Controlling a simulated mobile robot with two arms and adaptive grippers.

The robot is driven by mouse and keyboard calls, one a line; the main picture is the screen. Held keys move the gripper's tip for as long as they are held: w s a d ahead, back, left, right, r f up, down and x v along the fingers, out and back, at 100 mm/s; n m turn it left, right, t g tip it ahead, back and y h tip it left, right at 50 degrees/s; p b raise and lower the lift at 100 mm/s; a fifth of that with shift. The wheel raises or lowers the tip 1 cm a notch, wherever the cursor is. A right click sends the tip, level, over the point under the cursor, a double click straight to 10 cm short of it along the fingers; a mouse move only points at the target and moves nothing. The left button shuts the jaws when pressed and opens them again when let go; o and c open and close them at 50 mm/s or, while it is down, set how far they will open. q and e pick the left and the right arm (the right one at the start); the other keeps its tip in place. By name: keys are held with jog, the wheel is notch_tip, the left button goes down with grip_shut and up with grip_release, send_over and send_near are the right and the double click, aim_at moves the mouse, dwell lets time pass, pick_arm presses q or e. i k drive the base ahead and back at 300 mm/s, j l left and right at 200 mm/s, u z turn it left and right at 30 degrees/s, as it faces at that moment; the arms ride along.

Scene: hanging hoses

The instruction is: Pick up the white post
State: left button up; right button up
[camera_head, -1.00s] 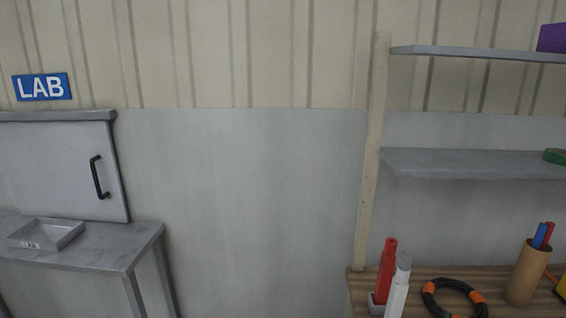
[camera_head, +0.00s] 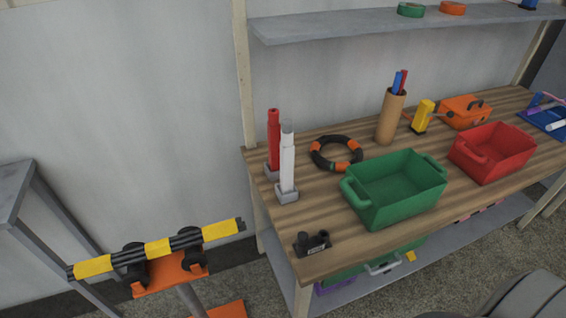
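The white post (camera_head: 287,160) stands upright in a small grey square base (camera_head: 288,193) near the left end of the wooden workbench (camera_head: 330,255). A red post (camera_head: 273,140) stands upright in a similar base just behind it and to its left. Neither of my grippers shows in the head view, so nothing is seen near or touching the white post.
A black and orange coiled hose (camera_head: 336,153), a green bin (camera_head: 394,187), a red bin (camera_head: 493,152) and a small black object (camera_head: 312,243) share the bench. A shelf (camera_head: 400,22) hangs above. An orange stand (camera_head: 170,270) holding a black and yellow bundle (camera_head: 157,248) is at lower left.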

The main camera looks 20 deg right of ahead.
aim_at(287, 146)
jog(key=l+u, duration=0.15)
jog(key=l, duration=0.5)
jog(key=k+l+u, duration=0.1)
jog(key=l, duration=0.55)
